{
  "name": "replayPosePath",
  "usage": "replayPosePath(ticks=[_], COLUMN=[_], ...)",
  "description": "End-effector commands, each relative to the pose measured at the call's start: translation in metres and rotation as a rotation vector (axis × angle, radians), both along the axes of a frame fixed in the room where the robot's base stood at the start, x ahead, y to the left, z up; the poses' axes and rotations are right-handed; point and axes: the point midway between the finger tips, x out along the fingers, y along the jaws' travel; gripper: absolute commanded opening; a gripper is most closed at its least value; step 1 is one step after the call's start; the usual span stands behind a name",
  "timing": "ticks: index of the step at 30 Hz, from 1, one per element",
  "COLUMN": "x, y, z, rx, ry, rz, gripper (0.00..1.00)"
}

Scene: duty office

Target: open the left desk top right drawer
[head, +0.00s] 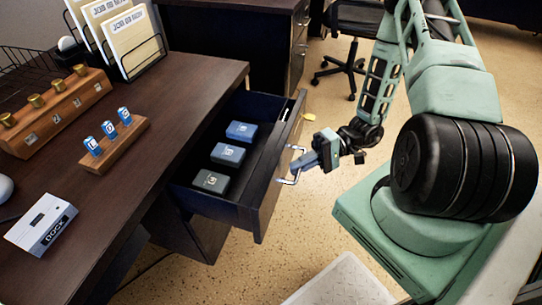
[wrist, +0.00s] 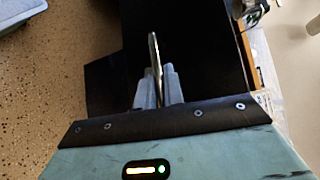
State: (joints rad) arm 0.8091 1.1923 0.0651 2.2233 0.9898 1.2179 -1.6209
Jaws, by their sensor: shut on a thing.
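The top right drawer (head: 252,215) of the left desk is pulled well out, and its inside shows in the head view. Several small blocks lie in it: a blue one (head: 241,131), a second blue one (head: 228,154) and a dark grey one (head: 211,181). My gripper (head: 300,166) is at the drawer front, shut on its metal handle (head: 287,181). In the wrist view the gripper's fingers (wrist: 160,88) close around the thin handle (wrist: 154,52) in front of the dark drawer face.
The left desk top (head: 130,100) holds a wooden block with brass knobs (head: 54,106), a small stand with blue tags (head: 114,138), a white box (head: 42,225) and a file rack (head: 122,37). An office chair (head: 350,70) stands behind. Speckled floor is clear beyond the drawer.

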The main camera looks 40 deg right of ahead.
Motion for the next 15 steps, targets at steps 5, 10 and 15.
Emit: replayPosePath(ticks=[5, 10, 15], x=[-0.041, -0.078, -0.111], y=[-0.031, -0.058, -0.081], z=[0.002, 0.001, 0.001], rx=[0.000, -0.001, -0.001], ry=[0.002, 0.002, 0.001], rz=[-0.008, -0.007, -0.004], gripper=[0.00, 0.00, 0.00])
